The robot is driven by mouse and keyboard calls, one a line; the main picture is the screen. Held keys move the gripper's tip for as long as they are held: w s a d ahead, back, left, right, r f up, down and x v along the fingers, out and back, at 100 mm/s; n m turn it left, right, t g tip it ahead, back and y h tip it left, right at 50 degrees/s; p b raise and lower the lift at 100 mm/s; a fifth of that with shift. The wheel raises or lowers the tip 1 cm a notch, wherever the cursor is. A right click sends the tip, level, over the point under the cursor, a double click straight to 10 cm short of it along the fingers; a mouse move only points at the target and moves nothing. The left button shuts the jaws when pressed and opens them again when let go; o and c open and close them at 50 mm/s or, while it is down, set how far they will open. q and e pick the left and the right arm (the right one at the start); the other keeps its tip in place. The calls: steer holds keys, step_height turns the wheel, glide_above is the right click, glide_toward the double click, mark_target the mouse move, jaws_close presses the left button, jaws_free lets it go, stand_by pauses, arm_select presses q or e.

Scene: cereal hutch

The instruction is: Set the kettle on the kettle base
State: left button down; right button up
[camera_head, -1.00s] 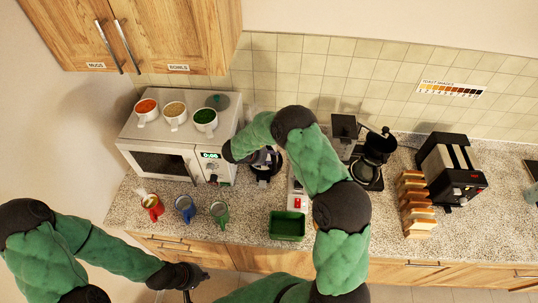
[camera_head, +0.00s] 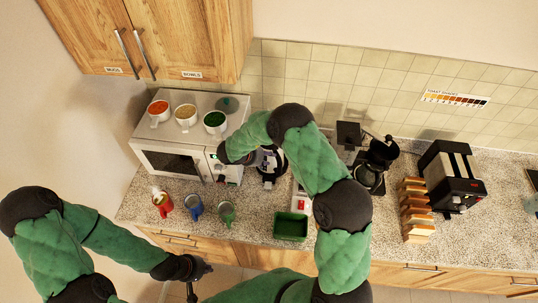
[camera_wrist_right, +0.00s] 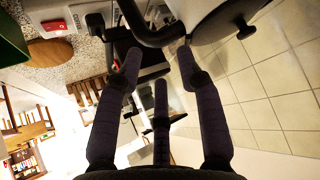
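The kettle fills the top right of the right wrist view, with a pale body, a black lid (camera_wrist_right: 222,22) with a knob, and a curved black handle (camera_wrist_right: 152,38). In the head view the kettle (camera_head: 270,160) is a small pale and dark shape beside the microwave, partly covered by my right arm. My right gripper (camera_wrist_right: 159,52) has its dark fingers spread, tips close around the handle; contact is unclear. A kettle base is not clearly distinguishable. My left gripper (camera_head: 194,272) is low in front of the counter, away from the kettle; its fingers are hard to make out.
A green tray (camera_head: 291,227) and a power strip (camera_head: 300,203) are nearby. A coffee maker (camera_head: 370,175), bread rack (camera_head: 415,210) and toaster (camera_head: 452,178) are right.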

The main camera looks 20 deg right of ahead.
steer(key=shift+p+v, duration=0.8)
steer(key=shift+v, duration=1.25)
